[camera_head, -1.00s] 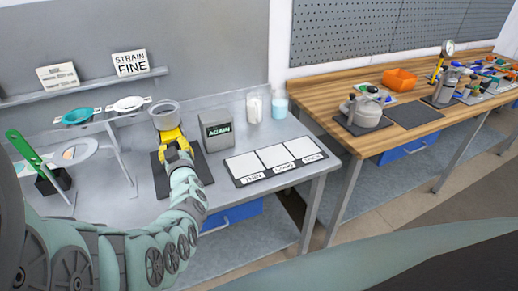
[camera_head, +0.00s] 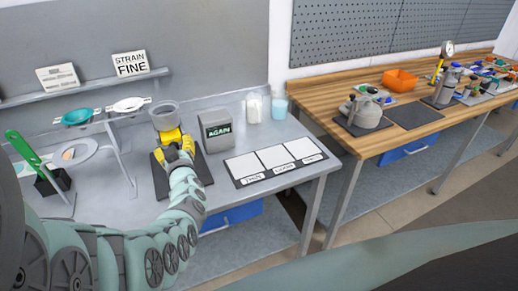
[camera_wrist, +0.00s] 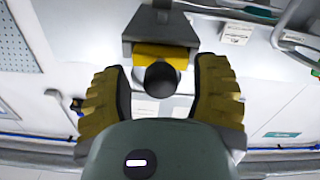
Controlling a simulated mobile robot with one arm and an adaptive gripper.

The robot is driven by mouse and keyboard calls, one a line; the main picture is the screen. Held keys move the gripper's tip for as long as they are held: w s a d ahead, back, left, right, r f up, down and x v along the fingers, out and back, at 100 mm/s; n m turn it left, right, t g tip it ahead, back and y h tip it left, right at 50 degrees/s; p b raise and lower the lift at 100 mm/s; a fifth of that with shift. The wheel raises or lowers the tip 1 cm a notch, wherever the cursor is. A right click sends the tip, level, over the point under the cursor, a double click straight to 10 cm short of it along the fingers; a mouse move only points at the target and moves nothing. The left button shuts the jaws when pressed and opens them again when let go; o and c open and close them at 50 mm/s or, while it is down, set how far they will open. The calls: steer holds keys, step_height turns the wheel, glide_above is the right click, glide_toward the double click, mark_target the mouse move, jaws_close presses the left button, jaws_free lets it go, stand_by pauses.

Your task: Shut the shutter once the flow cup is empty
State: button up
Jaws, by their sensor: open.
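The flow cup (camera_head: 165,114), a grey open-topped cup, stands over a dark mat on the grey bench; I cannot make out whether liquid is inside. A yellow piece is just below it. My gripper (camera_head: 181,148) is in front of this piece, with its yellow fingers partly overlapping it in the head view. In the wrist view my gripper (camera_wrist: 160,88) is open, its ridged fingers apart on either side of a dark round knob (camera_wrist: 161,79). A yellow bar (camera_wrist: 160,55) on a grey bracket lies beyond the knob. I cannot tell whether the shutter is open.
A grey box (camera_head: 216,131) reading "AGAIN" stands close right of the cup. A three-panel labelled board (camera_head: 277,160) lies farther right. Two containers (camera_head: 279,107) stand behind it. Strainers on a stand (camera_head: 120,150) and a green-handled tool (camera_head: 24,147) are at left.

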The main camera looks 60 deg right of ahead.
steer(key=v, duration=1.2)
steer(key=shift+d, duration=0.1)
stand_by(0.4)
